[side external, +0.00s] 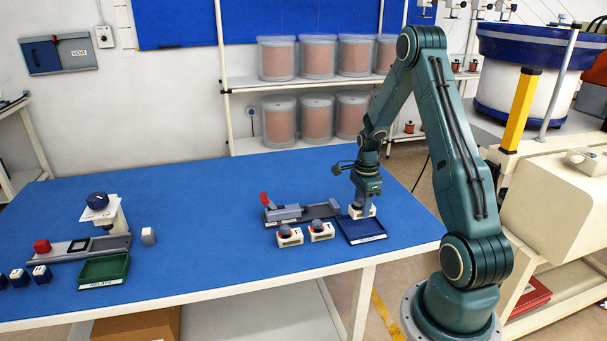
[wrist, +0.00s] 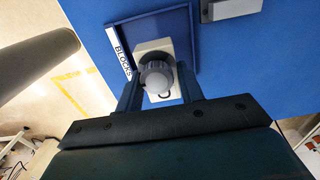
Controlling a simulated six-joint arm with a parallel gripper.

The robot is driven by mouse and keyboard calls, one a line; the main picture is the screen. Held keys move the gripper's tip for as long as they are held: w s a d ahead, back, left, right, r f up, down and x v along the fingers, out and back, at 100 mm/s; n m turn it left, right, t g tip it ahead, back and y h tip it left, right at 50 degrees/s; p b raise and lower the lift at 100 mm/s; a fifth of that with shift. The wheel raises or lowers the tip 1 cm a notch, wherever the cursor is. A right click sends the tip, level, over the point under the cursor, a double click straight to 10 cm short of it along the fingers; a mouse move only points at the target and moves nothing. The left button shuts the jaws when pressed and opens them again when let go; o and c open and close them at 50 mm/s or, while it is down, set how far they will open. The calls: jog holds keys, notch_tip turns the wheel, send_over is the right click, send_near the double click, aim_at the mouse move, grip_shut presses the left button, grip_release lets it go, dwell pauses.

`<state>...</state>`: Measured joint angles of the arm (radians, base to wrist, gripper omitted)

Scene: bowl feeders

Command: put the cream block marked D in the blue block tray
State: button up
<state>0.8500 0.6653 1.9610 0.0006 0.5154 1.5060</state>
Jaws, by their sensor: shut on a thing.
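My gripper (side external: 365,194) is shut on a cream block (side external: 361,211) at the far side of the blue tray. In the wrist view the gripper (wrist: 158,84) has its fingers on either side of the block's round grey knob, with the cream block (wrist: 152,47) beneath. A dark curved mark shows beside the knob, but I cannot read the letter. The blue block tray (side external: 362,238) lies near the table's right front edge, and in the wrist view the tray (wrist: 192,27) with its "BLOCKS" label lies under the block. I cannot tell whether the block touches the tray floor.
Two cream blocks with dark and orange tops (side external: 289,238) (side external: 321,233) stand left of the tray. A grey fixture with a red handle (side external: 287,213) lies behind them. A green tray (side external: 104,270) and a grey fixture (side external: 75,249) are far left. The middle of the table is clear.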

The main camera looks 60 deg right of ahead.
jog(key=shift+f, duration=2.1)
jog(key=shift+f, duration=0.1)
jog(key=o, duration=1.2)
notch_tip(320, 180, up, 12)
jog(key=shift+r, duration=0.1)
